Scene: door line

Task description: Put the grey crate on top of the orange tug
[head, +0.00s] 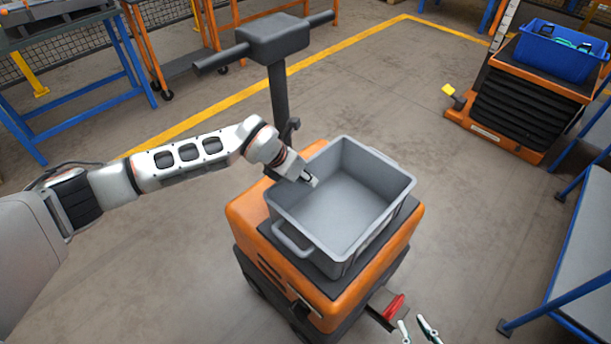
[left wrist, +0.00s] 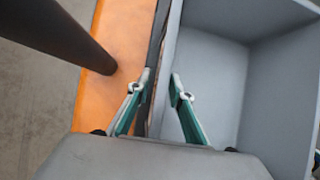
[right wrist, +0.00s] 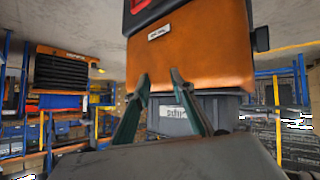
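The grey crate (head: 345,199) sits upright on the dark top of the orange tug (head: 245,212), with its near handle facing the front left. It looks empty. My left gripper (head: 304,179) is at the crate's left wall. In the left wrist view, my left gripper's fingers (left wrist: 162,77) are apart, one on each side of the crate wall (left wrist: 168,50), and I see a gap between them. My right gripper (head: 416,325) is low at the front right of the tug, open and empty. Its fingers (right wrist: 160,78) are spread in the right wrist view, before the tug's orange body (right wrist: 195,50).
The tug's dark steering column and handlebar (head: 275,40) rise behind the crate. Another orange machine (head: 520,100) with a blue bin (head: 558,52) stands at the back right. Blue-legged tables (head: 75,75) stand left and right. The floor around the tug is clear.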

